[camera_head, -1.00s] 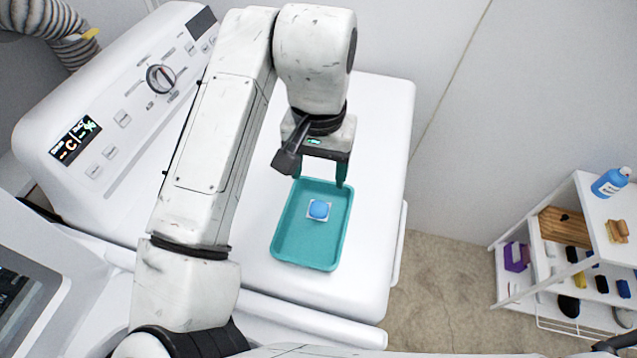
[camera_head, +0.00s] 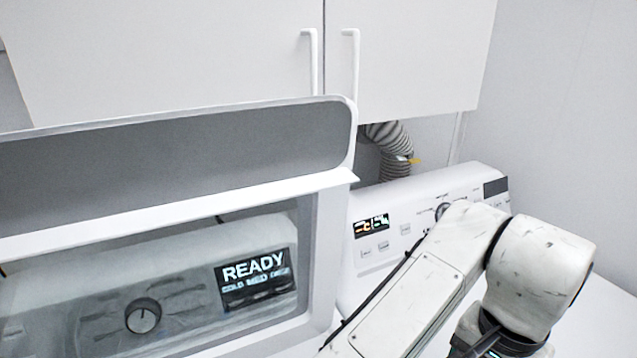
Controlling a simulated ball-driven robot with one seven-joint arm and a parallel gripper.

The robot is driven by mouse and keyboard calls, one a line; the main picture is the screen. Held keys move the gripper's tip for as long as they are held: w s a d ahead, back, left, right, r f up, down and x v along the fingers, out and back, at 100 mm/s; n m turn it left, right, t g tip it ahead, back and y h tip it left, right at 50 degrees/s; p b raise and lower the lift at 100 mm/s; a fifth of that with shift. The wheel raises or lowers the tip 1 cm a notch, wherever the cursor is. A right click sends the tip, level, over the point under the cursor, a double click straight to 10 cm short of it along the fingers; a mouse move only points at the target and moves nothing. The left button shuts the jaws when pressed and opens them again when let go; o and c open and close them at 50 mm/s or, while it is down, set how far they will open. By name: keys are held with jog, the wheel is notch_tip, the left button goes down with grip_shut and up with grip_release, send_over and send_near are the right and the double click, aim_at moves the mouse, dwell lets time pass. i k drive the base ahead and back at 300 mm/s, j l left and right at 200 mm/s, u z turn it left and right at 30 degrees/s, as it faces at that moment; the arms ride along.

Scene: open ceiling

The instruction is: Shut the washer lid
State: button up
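The washer lid (camera_head: 329,240) stands raised at the left, with a white frame and a see-through window. A grey strip (camera_head: 200,145) edged in white runs along its upper part. Through the window I see the washer's control panel (camera_head: 190,285), with a round knob and a display reading READY. The washer's opening is not in view. My arm reaches across the lower right, to the right of the lid and apart from it in the picture. My gripper is below the picture's edge, so its fingers are hidden.
A second white machine (camera_head: 372,255) with a lit display stands right of the lid, partly behind my arm. White cabinets (camera_head: 410,60) with two handles hang above. A ribbed hose (camera_head: 392,150) runs behind. A bare wall fills the right.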

aim_at(65, 186)
jog(key=u, duration=1)
